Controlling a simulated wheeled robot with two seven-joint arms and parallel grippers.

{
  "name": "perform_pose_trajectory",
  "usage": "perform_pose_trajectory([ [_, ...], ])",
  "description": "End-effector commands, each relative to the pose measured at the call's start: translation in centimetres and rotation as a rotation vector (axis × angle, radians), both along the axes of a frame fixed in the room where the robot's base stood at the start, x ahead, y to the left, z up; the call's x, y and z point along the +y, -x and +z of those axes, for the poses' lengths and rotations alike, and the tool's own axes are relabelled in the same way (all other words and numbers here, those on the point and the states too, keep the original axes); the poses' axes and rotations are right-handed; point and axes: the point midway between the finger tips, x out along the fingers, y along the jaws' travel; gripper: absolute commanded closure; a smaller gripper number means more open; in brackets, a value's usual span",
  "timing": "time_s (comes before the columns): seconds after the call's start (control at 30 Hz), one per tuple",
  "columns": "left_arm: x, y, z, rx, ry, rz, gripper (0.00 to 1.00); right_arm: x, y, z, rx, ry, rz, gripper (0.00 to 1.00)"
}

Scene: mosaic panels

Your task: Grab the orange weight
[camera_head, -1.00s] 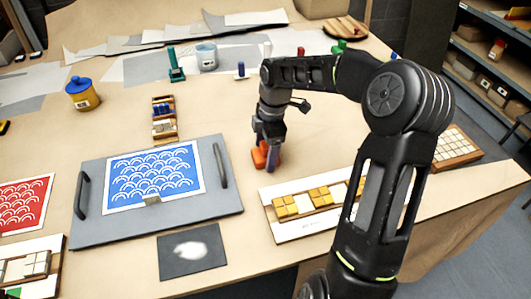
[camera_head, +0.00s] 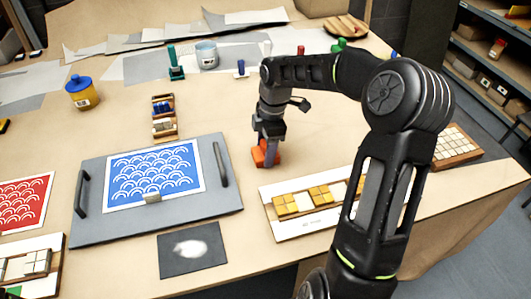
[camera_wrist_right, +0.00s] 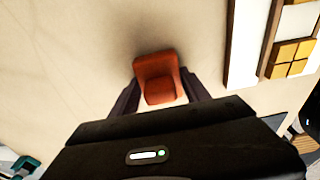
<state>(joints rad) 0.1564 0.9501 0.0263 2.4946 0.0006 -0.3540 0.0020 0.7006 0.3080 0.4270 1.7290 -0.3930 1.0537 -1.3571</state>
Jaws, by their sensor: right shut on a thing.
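The orange weight (camera_head: 265,155) is a small orange block to the right of the grey board, on or just above the table. It also shows in the right wrist view (camera_wrist_right: 158,78), between the two dark fingers. My right gripper (camera_head: 268,146) comes down on it from above and is shut on it. In the right wrist view the fingers (camera_wrist_right: 160,98) sit on either side of the weight's lower part. Whether the weight touches the table is hard to tell. My left gripper is not in view.
A grey board (camera_head: 100,225) with handles and a blue wave-pattern sheet (camera_head: 150,175) lies to the left. A white panel with yellow tiles (camera_head: 290,228) lies to the right. A dark sheet (camera_head: 192,250) is in front. Bare table surrounds the weight.

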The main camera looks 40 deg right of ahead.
Motion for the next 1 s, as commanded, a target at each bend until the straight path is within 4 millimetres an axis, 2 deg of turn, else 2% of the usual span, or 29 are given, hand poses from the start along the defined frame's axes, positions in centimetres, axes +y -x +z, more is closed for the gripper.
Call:
perform_pose_trajectory([
  [0.07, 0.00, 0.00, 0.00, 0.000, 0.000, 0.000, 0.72, 0.00, -0.01, 0.00, 0.000, 0.000, 0.000, 0.58],
  [0.57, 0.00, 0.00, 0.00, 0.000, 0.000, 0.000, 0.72, 0.00, -0.01, 0.00, 0.000, 0.000, 0.000, 0.99],
  [1.0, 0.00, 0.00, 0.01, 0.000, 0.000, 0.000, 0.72, -0.01, -0.07, 0.11, -0.003, 0.001, 0.000, 1.00],
])
